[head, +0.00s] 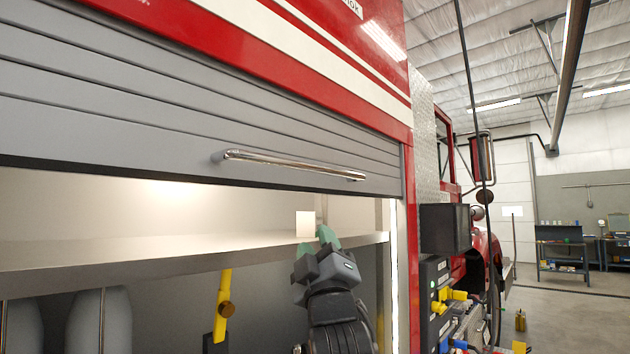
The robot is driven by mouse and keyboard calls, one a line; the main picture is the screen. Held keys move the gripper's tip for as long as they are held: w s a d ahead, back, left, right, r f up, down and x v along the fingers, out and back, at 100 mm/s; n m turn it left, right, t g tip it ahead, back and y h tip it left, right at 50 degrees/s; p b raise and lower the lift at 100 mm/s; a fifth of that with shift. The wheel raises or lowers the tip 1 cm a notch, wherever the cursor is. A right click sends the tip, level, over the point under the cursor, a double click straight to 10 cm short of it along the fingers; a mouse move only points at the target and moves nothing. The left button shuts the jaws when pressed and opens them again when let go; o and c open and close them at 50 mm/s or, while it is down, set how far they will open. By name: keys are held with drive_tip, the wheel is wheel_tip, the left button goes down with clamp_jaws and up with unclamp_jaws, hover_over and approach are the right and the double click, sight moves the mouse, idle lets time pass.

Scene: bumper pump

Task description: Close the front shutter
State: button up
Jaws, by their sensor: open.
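The grey slatted front shutter (180,110) is partly raised in the red truck's side, with its dark lower edge above an open compartment. A chrome bar handle (290,166) runs across the shutter's lower part. My gripper (317,240) is below the handle's right half, apart from it. Its greenish fingertips point up and are open, with nothing seen between them. It stands in front of the compartment's shelf; the hidden side of the fingers cannot be seen.
A pale shelf (190,247) crosses the compartment. Below it stand grey cylinders (100,320) and a yellow-handled tool (223,300). To the right are the truck's pump panel (440,290) with yellow levers and a black box (446,228). Open floor and a workbench (562,250) lie far right.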

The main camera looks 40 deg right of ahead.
drive_tip(key=n+t+h+p, duration=0.1)
drive_tip(key=t, duration=0.1)
approach(317, 172)
drive_tip(key=p+x, duration=0.6)
drive_tip(key=x, duration=0.3)
drive_tip(key=shift+s+a+r+p, duration=0.1)
drive_tip(key=shift+p, duration=0.25)
drive_tip(key=shift+p+x, duration=0.55)
drive_tip(key=shift+x, duration=0.35)
drive_tip(key=shift+c, duration=0.3)
clamp_jaws()
